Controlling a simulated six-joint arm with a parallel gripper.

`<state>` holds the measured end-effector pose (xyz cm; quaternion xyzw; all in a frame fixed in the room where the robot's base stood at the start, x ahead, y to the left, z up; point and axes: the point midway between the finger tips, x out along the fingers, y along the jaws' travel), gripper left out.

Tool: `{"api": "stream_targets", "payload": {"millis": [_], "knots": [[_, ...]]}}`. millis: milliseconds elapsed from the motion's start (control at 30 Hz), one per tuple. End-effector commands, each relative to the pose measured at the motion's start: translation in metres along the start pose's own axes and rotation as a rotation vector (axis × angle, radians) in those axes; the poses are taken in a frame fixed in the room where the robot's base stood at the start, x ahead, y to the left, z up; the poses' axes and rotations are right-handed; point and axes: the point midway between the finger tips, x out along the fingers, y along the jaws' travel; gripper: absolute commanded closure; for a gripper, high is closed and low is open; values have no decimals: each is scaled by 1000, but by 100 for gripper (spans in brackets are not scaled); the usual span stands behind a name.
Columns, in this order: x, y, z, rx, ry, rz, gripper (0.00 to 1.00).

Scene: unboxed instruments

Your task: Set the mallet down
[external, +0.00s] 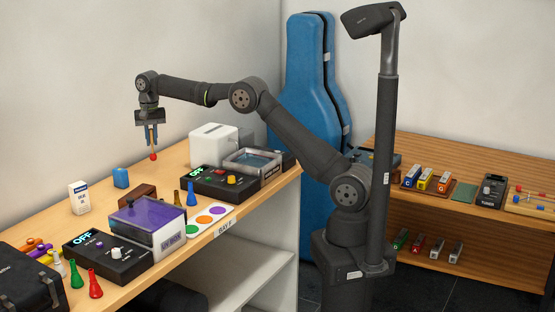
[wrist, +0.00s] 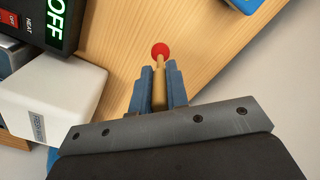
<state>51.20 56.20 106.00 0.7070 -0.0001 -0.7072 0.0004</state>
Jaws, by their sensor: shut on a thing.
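The mallet (external: 153,156) has a light wooden handle and a round red head. It hangs head-down from my gripper (external: 152,130), above the back part of the wooden bench (external: 105,281). In the wrist view the mallet (wrist: 160,52) points away from the camera, its handle between the blue fingers of my gripper (wrist: 160,80). My gripper is shut on the handle. I cannot tell exactly how far the red head is above the bench top.
A blue block (external: 121,178) and a white box (external: 79,197) stand left of the mallet. A white appliance (external: 212,143) and a black control box with a green display (external: 222,182) are to the right. A purple-filled clear bath (external: 147,228) stands nearer the front. Bare wood lies below the mallet.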

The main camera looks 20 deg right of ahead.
Motion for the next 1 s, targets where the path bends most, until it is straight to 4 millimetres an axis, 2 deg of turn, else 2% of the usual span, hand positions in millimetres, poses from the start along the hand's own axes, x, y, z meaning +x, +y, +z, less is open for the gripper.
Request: {"api": "stream_targets", "payload": {"millis": [100,333,500,900,933,1000], "knots": [[21,1,0,0,-2,2,100],[40,0,0,0,0,0,100],[64,0,0,0,-1,0,100],[71,0,0,0,0,-1,100],[71,0,0,0,0,-1,82],[71,0,0,0,1,-1,68]]}}
